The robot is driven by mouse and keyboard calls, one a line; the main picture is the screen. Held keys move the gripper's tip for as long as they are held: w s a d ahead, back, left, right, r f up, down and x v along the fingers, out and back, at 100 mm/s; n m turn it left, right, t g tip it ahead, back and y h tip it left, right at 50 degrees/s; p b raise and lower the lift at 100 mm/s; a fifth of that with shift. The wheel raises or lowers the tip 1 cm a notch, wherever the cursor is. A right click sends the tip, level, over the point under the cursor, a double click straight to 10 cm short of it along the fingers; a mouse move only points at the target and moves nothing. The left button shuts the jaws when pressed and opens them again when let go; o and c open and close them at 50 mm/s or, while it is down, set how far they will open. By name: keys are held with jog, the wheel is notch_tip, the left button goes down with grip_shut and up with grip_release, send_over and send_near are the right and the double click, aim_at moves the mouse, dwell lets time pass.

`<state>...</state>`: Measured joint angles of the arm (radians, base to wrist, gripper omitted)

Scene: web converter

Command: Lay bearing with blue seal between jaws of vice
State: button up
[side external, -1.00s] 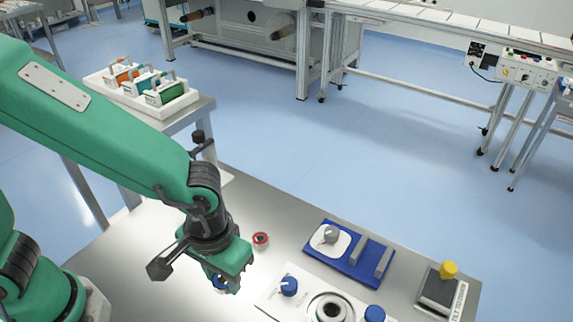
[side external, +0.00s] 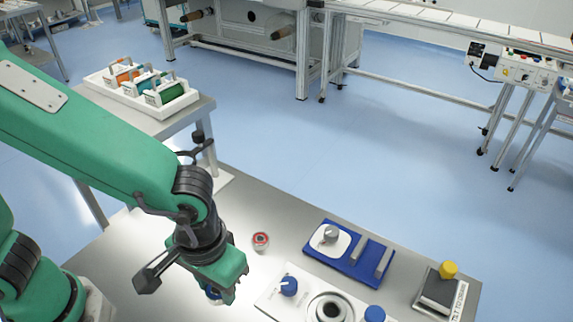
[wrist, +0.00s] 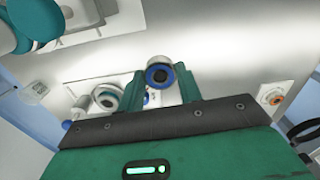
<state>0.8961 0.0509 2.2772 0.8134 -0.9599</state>
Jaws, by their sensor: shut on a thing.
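My gripper (side external: 222,287) is at the lower left of the bench in the side view, fingers pointing down. It is shut on the bearing with blue seal (wrist: 158,76), which shows as a pale ring with a blue face between the fingertips in the wrist view. In the side view, only a little of this bearing (side external: 213,294) shows below the fingers.
A bearing with a red seal (side external: 261,241) lies between my gripper and the vice. A white panel (side external: 270,299) with blue knobs and a round metal ring (side external: 329,308) is at the front.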

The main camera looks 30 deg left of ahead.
dwell(0.6)
jog(key=w+d+r+n, duration=0.1)
jog(key=w+d+n, duration=0.6)
jog(key=w+d, duration=0.45)
jog(key=n, duration=0.8)
send_over(370, 260)
jog(key=shift+f, duration=1.5)
jog(key=shift+f, duration=0.15)
jog(key=shift+f, duration=3.65)
